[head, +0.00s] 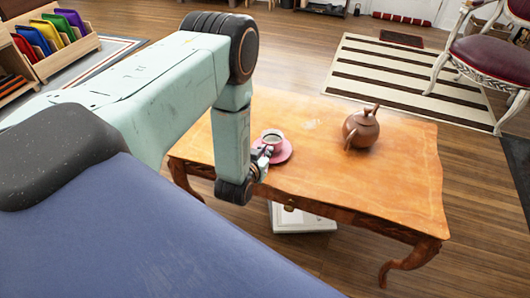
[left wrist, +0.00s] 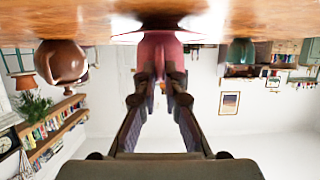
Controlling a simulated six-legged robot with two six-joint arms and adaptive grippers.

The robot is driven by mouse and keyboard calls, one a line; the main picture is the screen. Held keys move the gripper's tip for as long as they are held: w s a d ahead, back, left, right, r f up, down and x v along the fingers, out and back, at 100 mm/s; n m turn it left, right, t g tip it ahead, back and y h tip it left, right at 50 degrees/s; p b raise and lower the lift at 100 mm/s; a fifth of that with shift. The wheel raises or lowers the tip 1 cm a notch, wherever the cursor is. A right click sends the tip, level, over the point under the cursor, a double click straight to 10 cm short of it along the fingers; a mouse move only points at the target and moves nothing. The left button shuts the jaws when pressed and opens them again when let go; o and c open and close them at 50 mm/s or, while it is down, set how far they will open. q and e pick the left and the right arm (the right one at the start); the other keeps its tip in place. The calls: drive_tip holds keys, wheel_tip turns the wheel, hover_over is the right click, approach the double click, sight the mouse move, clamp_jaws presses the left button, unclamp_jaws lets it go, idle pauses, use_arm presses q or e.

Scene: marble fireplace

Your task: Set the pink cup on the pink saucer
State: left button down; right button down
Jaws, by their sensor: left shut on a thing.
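The pink cup (head: 272,137) is upright at the left part of the wooden table, over the pink saucer (head: 286,155). I cannot tell whether the cup touches the saucer. My left gripper (head: 266,153) reaches the near side of the cup and is shut on it. In the left wrist view, which is upside down, the two fingers (left wrist: 160,75) close on the pink cup (left wrist: 160,50). The gripper hides part of the cup and saucer. My right gripper is not in view.
A brown teapot (head: 361,128) stands on the table (head: 340,180) to the right of the cup, with bare tabletop between them. It also shows in the left wrist view (left wrist: 62,61). A chair (head: 490,55) and a striped rug (head: 375,70) lie beyond the table.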

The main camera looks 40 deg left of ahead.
use_arm(q)
drive_tip(key=shift+f, duration=0.1)
drive_tip(key=c, duration=1.5)
unclamp_jaws()
drive_tip(key=shift+o, duration=0.2)
drive_tip(key=p+v, duration=0.4)
drive_tip(key=v, duration=0.8)
drive_tip(key=s+d+f+m+g+h, duration=0.1)
drive_tip(key=s+d+g, duration=0.2)
drive_tip(key=s, duration=0.5)
drive_tip(key=s+d+f+g+h, duration=0.1)
drive_tip(key=s+d+g, duration=0.2)
drive_tip(key=s+g, duration=0.2)
drive_tip(key=s+d+f+m+g+h, duration=0.1)
drive_tip(key=s+g, duration=0.4)
drive_tip(key=s, duration=0.5)
drive_tip(key=shift+s+d+f+m, duration=0.35)
drive_tip(key=shift+d+f, duration=0.25)
drive_tip(key=shift+d, duration=0.45)
